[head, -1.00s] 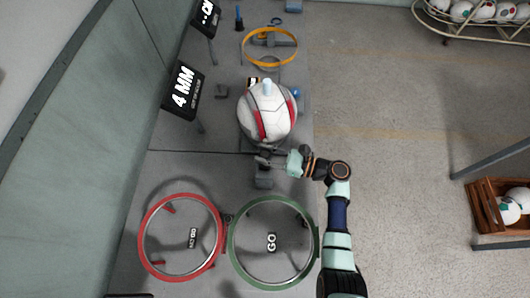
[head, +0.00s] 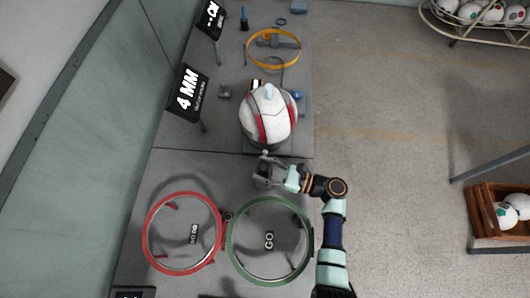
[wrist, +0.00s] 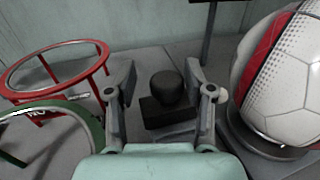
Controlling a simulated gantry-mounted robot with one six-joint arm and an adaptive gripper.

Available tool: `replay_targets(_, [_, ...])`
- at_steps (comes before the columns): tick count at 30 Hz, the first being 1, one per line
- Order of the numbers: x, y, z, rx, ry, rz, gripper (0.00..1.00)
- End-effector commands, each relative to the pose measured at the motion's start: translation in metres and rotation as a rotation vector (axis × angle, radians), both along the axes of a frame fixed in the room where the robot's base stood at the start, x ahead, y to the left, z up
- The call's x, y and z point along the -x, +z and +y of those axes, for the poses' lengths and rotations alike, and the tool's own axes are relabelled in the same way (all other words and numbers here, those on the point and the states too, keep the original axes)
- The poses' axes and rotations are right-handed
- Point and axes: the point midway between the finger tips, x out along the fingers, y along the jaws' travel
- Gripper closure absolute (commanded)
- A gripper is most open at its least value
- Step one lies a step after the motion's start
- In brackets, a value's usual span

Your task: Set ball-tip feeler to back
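A dark rounded knob (wrist: 167,87) on a dark block (wrist: 168,112) stands between my fingers in the wrist view; I cannot tell whether it is the ball-tip feeler. My gripper (wrist: 160,84) is open, with a finger on each side of the knob and gaps visible. In the head view my gripper (head: 262,168) is just below the ball, over the dark block, which it mostly hides. The white and red ball (head: 268,118) sits on a round dark base; it also shows in the wrist view (wrist: 290,75). A pale blue piece (head: 269,90) shows at its top.
A red ring gauge (head: 148,235) and a green GO ring gauge (head: 232,240) stand below my gripper. A yellow ring (head: 273,64) stands at the back. A 4 MM sign (head: 190,92) is on the left. A blue ball (head: 297,95) lies right of the large ball.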

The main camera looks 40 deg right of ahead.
Motion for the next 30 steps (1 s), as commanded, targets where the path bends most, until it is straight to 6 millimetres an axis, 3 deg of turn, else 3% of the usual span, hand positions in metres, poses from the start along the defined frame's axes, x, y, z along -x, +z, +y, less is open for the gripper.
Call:
replay_targets(11, [0.005, 0.000, -0.005, 0.000, -0.006, 0.001, 0.41])
replay_targets(24, [0.091, 0.000, -0.051, 0.001, -0.007, 0.000, 0.41])
replay_targets(30, [0.106, 0.000, -0.057, 0.001, -0.002, 0.000, 0.41])
